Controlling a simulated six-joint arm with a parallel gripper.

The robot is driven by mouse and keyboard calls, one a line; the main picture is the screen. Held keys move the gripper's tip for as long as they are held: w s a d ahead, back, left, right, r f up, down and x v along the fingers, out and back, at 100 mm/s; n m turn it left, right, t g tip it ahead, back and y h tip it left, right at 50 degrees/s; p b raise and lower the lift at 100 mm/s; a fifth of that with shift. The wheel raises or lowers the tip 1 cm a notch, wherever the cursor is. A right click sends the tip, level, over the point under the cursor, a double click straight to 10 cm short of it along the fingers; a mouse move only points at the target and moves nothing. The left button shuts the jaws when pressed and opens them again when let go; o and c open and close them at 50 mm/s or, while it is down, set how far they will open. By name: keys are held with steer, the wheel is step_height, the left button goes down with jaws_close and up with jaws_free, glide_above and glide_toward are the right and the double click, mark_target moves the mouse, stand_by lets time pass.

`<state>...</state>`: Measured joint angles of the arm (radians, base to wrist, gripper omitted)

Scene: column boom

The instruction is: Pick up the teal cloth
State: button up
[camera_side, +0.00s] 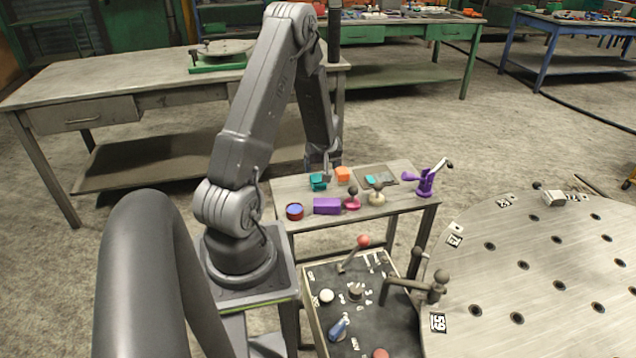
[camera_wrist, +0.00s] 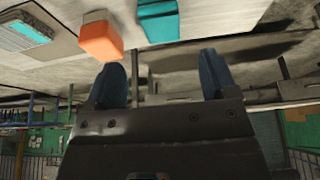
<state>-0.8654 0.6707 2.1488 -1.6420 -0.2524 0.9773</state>
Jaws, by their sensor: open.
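My gripper is open and empty; its two dark fingers (camera_wrist: 162,76) point toward the small table in the wrist view, with nothing between them. In the side view the gripper (camera_side: 327,174) is low over the table's back left part, close to a teal block-like thing (camera_side: 318,183). That thing also shows beyond the fingers at the top of the wrist view (camera_wrist: 158,22). A flatter teal piece (camera_side: 371,180) lies on a grey tray; it is at the wrist view's upper left (camera_wrist: 31,31). I cannot tell surely which teal thing is the cloth.
An orange block (camera_side: 343,174) stands beside the teal block. The grey tray (camera_side: 391,181) is to its right. A purple box (camera_side: 327,206), a round red-and-blue tin (camera_side: 294,211), pink and cream knobbed things and a purple clamp-like thing (camera_side: 425,182) crowd the front and right.

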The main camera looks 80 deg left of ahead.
mark_target(318, 178)
steer(key=shift+x, duration=1.15)
steer(key=shift+s+d+x, duration=0.1)
steer(key=shift+d+x, duration=0.05)
steer(key=shift+x, duration=0.9)
steer(key=shift+s+d+x, duration=0.1)
steer(key=shift+d+x, duration=0.05)
steer(key=shift+x, duration=0.9)
steer(key=shift+a+f, duration=0.25)
steer(key=shift+f, duration=0.4)
steer(key=shift+c, duration=0.2)
steer(key=c, duration=1)
steer(key=shift+o, duration=0.2)
steer(key=shift+r, duration=0.1)
steer(key=shift+r, duration=4.9)
